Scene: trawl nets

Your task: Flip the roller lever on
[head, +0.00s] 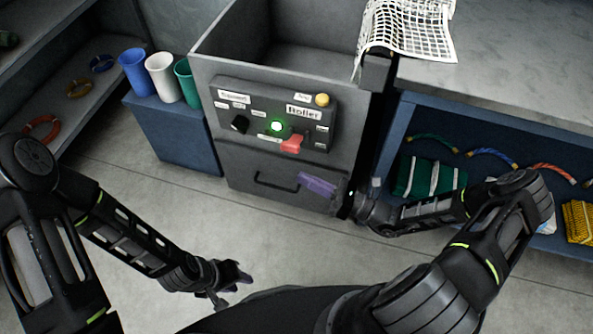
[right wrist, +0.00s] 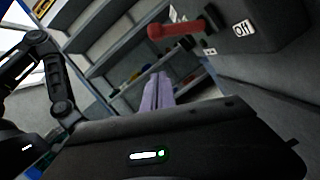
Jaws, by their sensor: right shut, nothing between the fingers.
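The control panel (head: 262,108) on the front of the grey machine carries the label "Roller" (head: 304,112). The red roller lever (head: 292,143) sits at the lower right of the panel beside a lit green light (head: 277,126). In the right wrist view the red lever (right wrist: 178,29) sticks out to the left from its dark mount, near an "Off" label (right wrist: 242,29). My right gripper (head: 305,183), with purple fingers, is below the lever, apart from it, in front of the drawer; its fingers (right wrist: 158,82) are together and empty. My left gripper (head: 232,276) hangs low over the floor; its finger gap is unclear.
A black knob (head: 239,124) and a yellow button (head: 322,99) are also on the panel. A drawer handle (head: 275,184) lies below. A white net (head: 405,35) drapes over the right counter. Cups (head: 160,75) stand on a blue cabinet at left. The floor in front is clear.

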